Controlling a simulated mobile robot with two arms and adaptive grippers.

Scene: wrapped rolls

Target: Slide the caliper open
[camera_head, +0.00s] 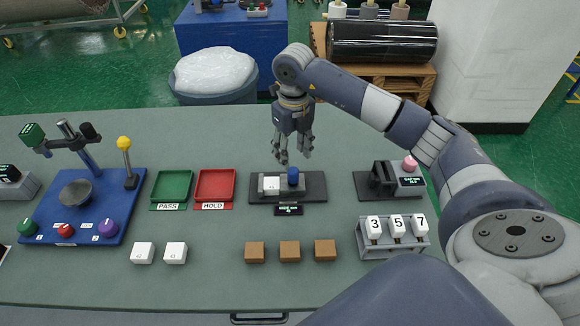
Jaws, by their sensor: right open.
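The caliper (315,187) is a dark flat fixture in the middle of the table, with a blue knob (293,177) standing on it and a small display (288,210) at its front. A white block (271,185) sits on it, just left of the knob. My right gripper (294,158) hangs fingers down above the caliper, open and empty, close over the knob; it appears apart from the knob. My left gripper is not in view.
A green tray (172,201) and a red tray (232,187) lie left of the caliper. Two white blocks (143,253) and three brown blocks (290,251) lie in front. A blue station (110,230) stands left; a dark device (362,185) and number rack (372,254) stand right.

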